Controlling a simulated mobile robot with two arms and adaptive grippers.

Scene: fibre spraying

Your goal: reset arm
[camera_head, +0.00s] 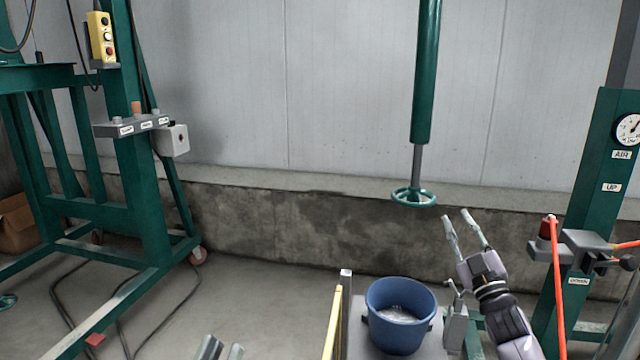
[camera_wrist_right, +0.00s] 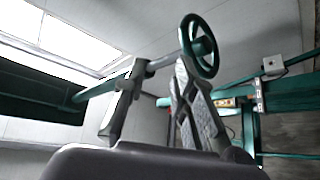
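My right gripper (camera_head: 457,215) is raised at the right of the head view, with its two fingers apart and nothing between them. In the right wrist view, its open fingers (camera_wrist_right: 160,64) point up, and a green handwheel (camera_wrist_right: 200,45) shows behind the right-hand finger. In the head view, that handwheel (camera_head: 413,197) hangs on a green cylinder (camera_head: 425,75), just left of and above the gripper's fingertips. My left gripper (camera_head: 223,347) shows only its fingertips at the bottom edge. They are a little apart, and the rest is cut off.
A blue bucket (camera_head: 396,316) with pale material inside stands below the right gripper. A green post (camera_head: 597,170) with a gauge and an orange hose (camera_head: 557,290) stand close on the right. A green frame (camera_head: 140,180) stands at left. The floor (camera_head: 255,295) between is mostly clear.

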